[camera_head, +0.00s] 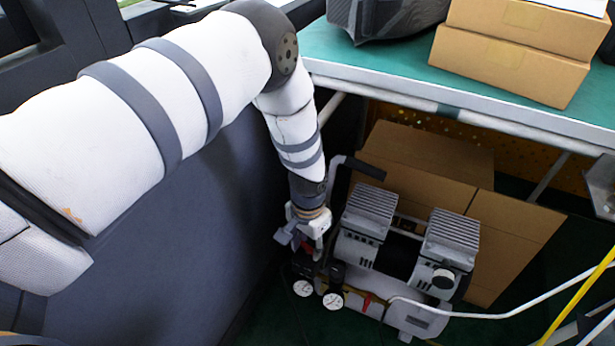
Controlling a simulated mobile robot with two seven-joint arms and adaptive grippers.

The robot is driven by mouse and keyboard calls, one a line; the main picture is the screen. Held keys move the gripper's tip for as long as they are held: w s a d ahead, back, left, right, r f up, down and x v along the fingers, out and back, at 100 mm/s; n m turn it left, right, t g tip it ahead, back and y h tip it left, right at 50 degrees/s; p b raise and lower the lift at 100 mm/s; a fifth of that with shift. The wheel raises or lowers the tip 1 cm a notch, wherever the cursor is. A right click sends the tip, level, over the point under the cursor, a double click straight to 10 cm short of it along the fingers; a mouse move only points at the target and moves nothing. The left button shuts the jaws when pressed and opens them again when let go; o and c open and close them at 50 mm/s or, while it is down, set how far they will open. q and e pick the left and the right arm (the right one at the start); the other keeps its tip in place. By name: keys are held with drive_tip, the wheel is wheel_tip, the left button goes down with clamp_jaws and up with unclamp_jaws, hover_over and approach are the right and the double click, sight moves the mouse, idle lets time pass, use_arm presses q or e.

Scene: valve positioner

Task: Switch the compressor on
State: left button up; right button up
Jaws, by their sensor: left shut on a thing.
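The compressor (365,216) stands on the floor below the bench, with two grey finned cylinder heads and a black carrying handle. At its left end is a black pressure-switch block (303,264) with two round white gauges (333,300) below. My left gripper (301,243) points down onto the top of this block. It is shut on a part there, which the fingers mostly hide; I cannot tell the switch's position. A small red part (367,302) shows low on the compressor's front. My right gripper is not in view.
A bench (400,84) with a green top stands behind, bearing stacked cardboard boxes (510,65) and a grey object. A large carton (500,235) is close behind the compressor. White and yellow hoses (572,312) cross the lower right. A dark panel (205,235) lies left of the gripper.

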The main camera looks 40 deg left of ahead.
use_arm(q)
drive_tip(key=m, duration=0.3)
drive_tip(key=shift+m+p, duration=0.3)
drive_tip(key=shift+p, duration=0.05)
drive_tip(key=m, duration=0.3)
drive_tip(key=shift+m, duration=0.3)
drive_tip(key=m, duration=0.3)
drive_tip(key=shift+a+m, duration=0.1)
drive_tip(key=shift+m, duration=2.1)
drive_tip(key=o, duration=1.2)
drive_tip(key=shift+c, duration=0.2)
